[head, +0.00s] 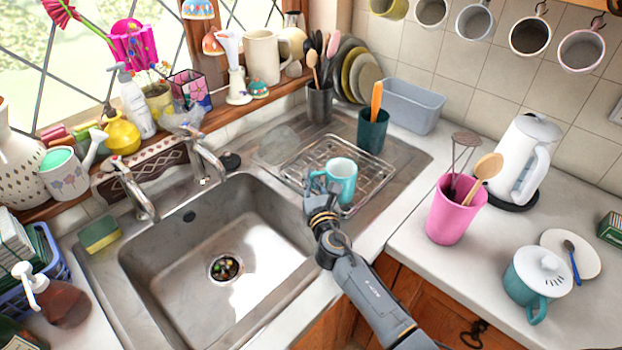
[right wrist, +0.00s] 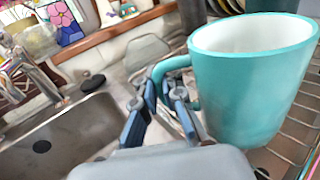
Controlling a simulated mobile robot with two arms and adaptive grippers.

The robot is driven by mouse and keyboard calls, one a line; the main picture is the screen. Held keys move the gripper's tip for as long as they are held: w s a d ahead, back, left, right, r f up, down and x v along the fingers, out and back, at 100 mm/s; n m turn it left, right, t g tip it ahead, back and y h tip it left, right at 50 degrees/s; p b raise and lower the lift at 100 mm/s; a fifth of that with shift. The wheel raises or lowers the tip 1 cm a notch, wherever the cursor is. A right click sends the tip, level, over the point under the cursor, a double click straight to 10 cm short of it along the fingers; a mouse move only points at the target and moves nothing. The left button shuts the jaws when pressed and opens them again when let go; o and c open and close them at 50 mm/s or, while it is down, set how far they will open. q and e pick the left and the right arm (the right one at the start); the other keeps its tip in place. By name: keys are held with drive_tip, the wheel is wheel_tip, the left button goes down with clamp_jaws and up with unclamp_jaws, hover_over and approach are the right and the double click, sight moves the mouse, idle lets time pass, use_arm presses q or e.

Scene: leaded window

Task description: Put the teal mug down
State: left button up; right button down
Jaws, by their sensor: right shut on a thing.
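The teal mug (head: 342,180) is upright at the wire drying rack on the sink's drainer, its handle towards the left. In the right wrist view the teal mug (right wrist: 247,85) fills the right side, with its white inside showing. My right gripper (head: 317,190) is shut on the mug's handle; its fingers (right wrist: 163,92) close around the handle in the wrist view. I cannot tell whether the mug's base touches the rack (head: 372,190). My left gripper is not in view.
The sink basin (head: 190,270) lies left of the rack. A dark teal holder (head: 372,133) with an orange utensil stands behind the mug. A pink utensil pot (head: 452,212), a white kettle (head: 522,160) and a lidded teal pot (head: 530,285) stand on the right counter.

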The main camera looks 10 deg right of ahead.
drive_tip(key=c, duration=2)
unclamp_jaws()
drive_tip(key=shift+f, duration=0.2)
drive_tip(key=o, duration=0.5)
drive_tip(key=shift+o, duration=0.2)
drive_tip(key=shift+r, duration=0.15)
drive_tip(key=shift+r, duration=0.2)
drive_tip(key=s, duration=1.2)
drive_tip(key=shift+a, duration=0.15)
drive_tip(key=shift+f, duration=0.1)
